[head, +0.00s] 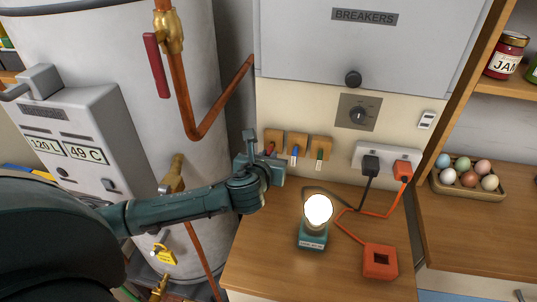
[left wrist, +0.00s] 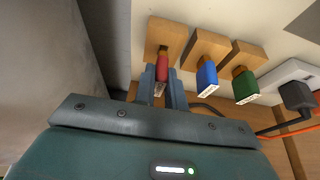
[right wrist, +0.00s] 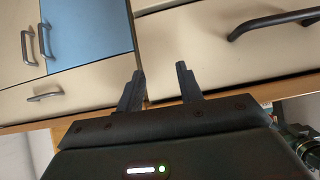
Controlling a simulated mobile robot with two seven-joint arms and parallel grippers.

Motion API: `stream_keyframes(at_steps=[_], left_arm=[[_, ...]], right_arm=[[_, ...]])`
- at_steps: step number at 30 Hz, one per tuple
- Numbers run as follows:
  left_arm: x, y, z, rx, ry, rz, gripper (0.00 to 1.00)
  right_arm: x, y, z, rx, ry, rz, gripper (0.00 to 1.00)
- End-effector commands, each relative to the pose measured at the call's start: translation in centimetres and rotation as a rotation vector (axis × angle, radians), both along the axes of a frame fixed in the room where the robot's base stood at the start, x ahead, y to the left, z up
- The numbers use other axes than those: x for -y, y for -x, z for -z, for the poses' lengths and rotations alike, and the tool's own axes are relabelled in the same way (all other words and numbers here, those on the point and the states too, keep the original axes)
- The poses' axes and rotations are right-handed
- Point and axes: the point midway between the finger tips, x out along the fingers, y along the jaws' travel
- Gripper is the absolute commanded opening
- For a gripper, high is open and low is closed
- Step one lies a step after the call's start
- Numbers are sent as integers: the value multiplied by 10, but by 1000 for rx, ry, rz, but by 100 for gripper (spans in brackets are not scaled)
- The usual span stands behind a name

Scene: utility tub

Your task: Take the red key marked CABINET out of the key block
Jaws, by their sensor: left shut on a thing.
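The red key (left wrist: 162,68) is at the leftmost wooden piece of the key block (left wrist: 154,33), its upper end meeting the wood in the left wrist view. Its pale tag end points toward me; the lettering is too small to read. In the head view the red key (head: 269,148) is mostly hidden by my gripper. My left gripper (left wrist: 163,88) is shut on the red key, one finger on each side. It also shows in the head view (head: 262,160). My right gripper (right wrist: 160,88) is open and empty, by cream drawer fronts.
A blue key (left wrist: 207,77) and a green key (left wrist: 245,88) hang close to the right. A grey tank (head: 90,40) stands left with copper pipes (head: 205,125). A lit lamp (head: 318,210), orange box (head: 380,262) and cords occupy the counter (head: 270,280); its front left is clear.

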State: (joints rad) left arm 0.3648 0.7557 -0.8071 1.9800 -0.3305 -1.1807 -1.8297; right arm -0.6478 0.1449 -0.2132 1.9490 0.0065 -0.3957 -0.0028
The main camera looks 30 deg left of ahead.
Motion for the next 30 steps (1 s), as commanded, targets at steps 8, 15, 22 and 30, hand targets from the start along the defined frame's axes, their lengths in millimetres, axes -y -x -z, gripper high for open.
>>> stream_keyframes(at_steps=[8, 15, 22, 30], left_arm=[[2, 8, 0, 1, 0, 0, 0], [4, 15, 0, 0, 1, 0, 0], [5, 22, 0, 0, 1, -1, 0], [8, 30, 0, 0, 0, 0, 0]], right_arm=[[0, 0, 0, 0, 0, 0, 36], [0, 0, 0, 0, 0, 0, 36], [0, 0, 0, 0, 0, 0, 36], [0, 0, 0, 0, 0, 0, 36]])
